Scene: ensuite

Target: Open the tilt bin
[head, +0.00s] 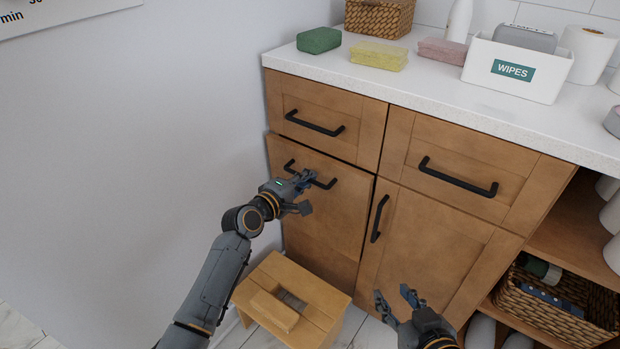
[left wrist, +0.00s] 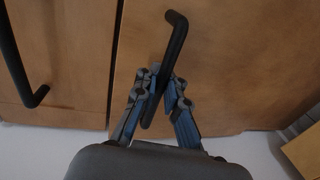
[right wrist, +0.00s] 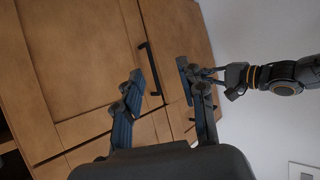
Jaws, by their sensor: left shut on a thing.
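The tilt bin (head: 318,215) is the wooden lower-left cabinet front with a horizontal black handle (head: 326,184). Its top edge stands slightly proud of the frame, with a thin dark gap under the drawer above. My left gripper (head: 300,190) is shut on this handle. In the left wrist view its fingers (left wrist: 164,82) close around the black bar (left wrist: 176,35). My right gripper (head: 396,296) is open and empty, low in front of the neighbouring door. Its spread fingers also show in the right wrist view (right wrist: 160,75).
A wooden step stool (head: 318,293) stands on the floor just below the bin front. A door with a vertical handle (head: 380,218) is to the right. The counter (head: 440,80) above holds sponges, a wipes box and a basket. A wall is close on the left.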

